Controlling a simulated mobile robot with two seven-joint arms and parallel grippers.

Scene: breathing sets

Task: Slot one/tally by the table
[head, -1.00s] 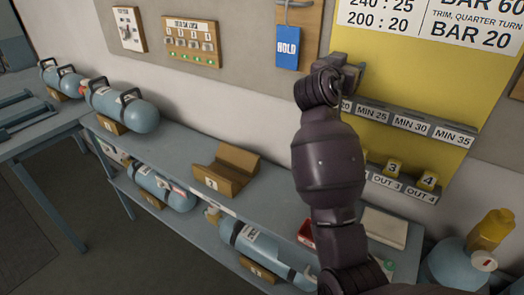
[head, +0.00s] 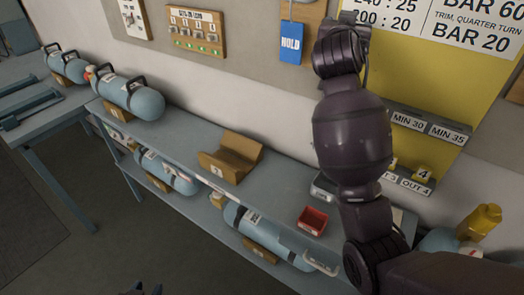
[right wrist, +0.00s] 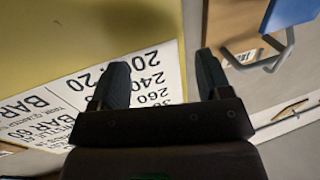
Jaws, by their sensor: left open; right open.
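A yellow board (head: 430,90) on the wall carries a printed table (head: 470,25) of numbers and BAR values. Below the print is a rail with MIN 30 (head: 407,121) and MIN 35 labels. A lower rail with an OUT 4 label (head: 415,185) holds a yellow tally marked 4 (head: 423,173). My right arm hides the rails' left parts. My right gripper (right wrist: 158,82) is open and empty in the right wrist view, with the printed table behind it. My left gripper (head: 146,288) just shows at the head view's bottom edge, open, away from the board.
A blue HOLD tag (head: 291,43) hangs left of my right arm. The grey shelf unit (head: 185,141) bears a blue cylinder (head: 135,97), an empty wooden cradle (head: 230,158) and a red tray (head: 312,220). More cylinders lie below.

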